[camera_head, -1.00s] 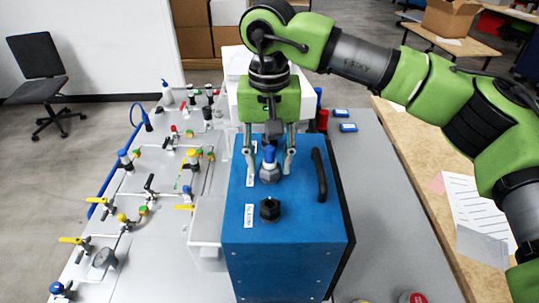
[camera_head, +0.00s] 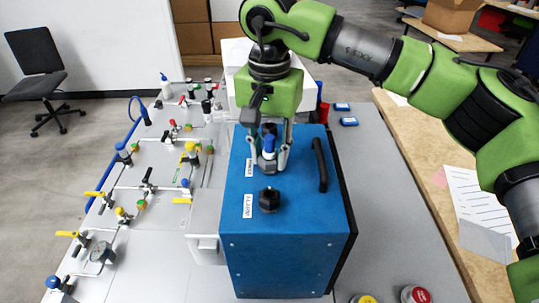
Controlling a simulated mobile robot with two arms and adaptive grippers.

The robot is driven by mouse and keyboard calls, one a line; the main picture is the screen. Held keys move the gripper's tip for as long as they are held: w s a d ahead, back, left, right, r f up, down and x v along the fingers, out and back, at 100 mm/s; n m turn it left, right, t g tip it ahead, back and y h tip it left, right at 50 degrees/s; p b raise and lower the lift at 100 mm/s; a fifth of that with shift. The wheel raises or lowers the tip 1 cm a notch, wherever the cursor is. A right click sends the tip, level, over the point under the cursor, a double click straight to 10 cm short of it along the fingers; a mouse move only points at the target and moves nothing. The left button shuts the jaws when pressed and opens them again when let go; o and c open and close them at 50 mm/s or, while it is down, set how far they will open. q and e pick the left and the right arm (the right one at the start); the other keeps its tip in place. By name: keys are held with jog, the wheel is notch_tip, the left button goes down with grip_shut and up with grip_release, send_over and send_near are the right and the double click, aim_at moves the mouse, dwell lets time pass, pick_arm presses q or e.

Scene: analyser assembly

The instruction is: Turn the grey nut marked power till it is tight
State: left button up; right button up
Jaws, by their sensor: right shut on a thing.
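A blue analyser box (camera_head: 285,255) stands on the grey table. On its top is a grey nut (camera_head: 268,166) with a blue plug (camera_head: 269,147) rising from it, and a white label (camera_head: 250,167) beside it, too small to read. My right gripper (camera_head: 268,160) comes down from above, its two fingers shut on the sides of the grey nut. The fingers partly hide the nut. A black nut (camera_head: 269,199) sits nearer the front of the top, apart from the gripper, next to another white label (camera_head: 248,206). My left gripper is not in view.
A black handle (camera_head: 320,165) stands on the box to the right of the nuts. A panel of valves and pipes (camera_head: 125,190) lies to the left. A red-topped jar (camera_head: 416,295) is at the front right. The table right of the box is mostly clear.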

jog(key=m+b, duration=0.2)
jog(key=m, duration=0.4)
jog(key=shift+f+m, duration=0.1)
jog(key=shift+m, duration=0.3)
jog(key=m+b, duration=0.1)
jog(key=m, duration=0.4)
jog(key=shift+b, duration=0.3)
jog(key=m+b, duration=0.1)
jog(key=m, duration=0.4)
jog(key=shift+m+b, duration=0.3)
jog(key=shift+m, duration=0.1)
jog(key=m, duration=0.2)
jog(key=shift+r+m, duration=0.2)
jog(key=shift+m, duration=0.1)
jog(key=o, duration=1)
jog(key=shift+o, duration=0.2)
